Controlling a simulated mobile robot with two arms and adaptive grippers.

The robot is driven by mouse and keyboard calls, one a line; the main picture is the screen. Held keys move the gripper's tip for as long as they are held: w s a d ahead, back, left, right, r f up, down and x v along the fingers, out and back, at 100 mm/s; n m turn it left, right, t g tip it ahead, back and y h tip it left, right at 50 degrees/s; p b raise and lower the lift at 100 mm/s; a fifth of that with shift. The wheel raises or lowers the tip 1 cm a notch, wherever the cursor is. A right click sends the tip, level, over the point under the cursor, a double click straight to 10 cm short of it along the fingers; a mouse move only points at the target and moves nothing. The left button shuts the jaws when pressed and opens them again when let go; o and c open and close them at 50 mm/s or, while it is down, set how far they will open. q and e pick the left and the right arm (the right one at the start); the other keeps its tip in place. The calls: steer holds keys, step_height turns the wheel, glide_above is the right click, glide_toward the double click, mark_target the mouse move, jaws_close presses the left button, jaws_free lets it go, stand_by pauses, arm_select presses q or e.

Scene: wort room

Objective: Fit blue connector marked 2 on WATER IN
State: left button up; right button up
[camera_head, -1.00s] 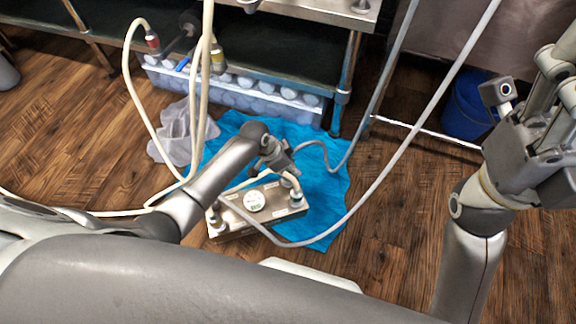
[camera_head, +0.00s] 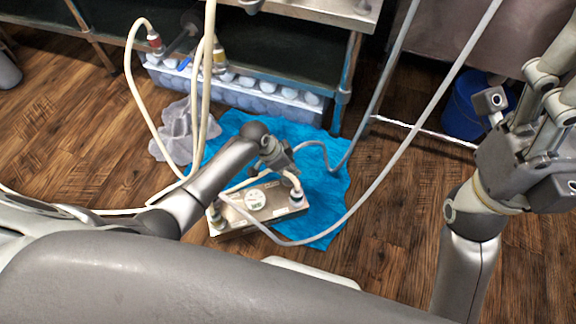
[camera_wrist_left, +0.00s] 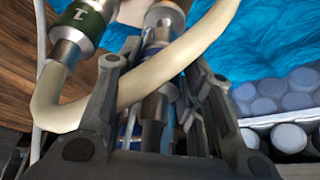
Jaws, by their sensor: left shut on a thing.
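A small metal unit (camera_head: 283,206) with a round white dial (camera_head: 257,199) lies on the floor, partly on a blue cloth. My left gripper (camera_head: 277,160) is low over its back edge. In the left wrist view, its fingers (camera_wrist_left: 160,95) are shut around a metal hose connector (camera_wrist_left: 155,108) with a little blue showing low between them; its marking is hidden. A green connector marked 1 (camera_wrist_left: 88,22) is beside it, with a cream hose crossing in front. I cannot read WATER IN. My right gripper (camera_head: 540,95) is raised at the right, its fingertips unclear.
The blue cloth (camera_head: 325,195) spreads under the unit, with a grey rag (camera_head: 175,130) to its left. A clear bin of white-capped containers (camera_head: 250,92) stands under the metal bench. Red (camera_head: 154,40) and yellow (camera_head: 219,58) connectors hang on hoses. A grey hose (camera_head: 400,150) loops across.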

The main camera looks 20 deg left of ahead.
arm_select(q)
steer(key=shift+f, duration=0.3)
steer(key=shift+f+b, duration=0.3)
steer(key=shift+f, duration=0.05)
steer(key=shift+f, duration=0.6)
steer(key=o, duration=1.2)
steer(key=v, duration=1.2)
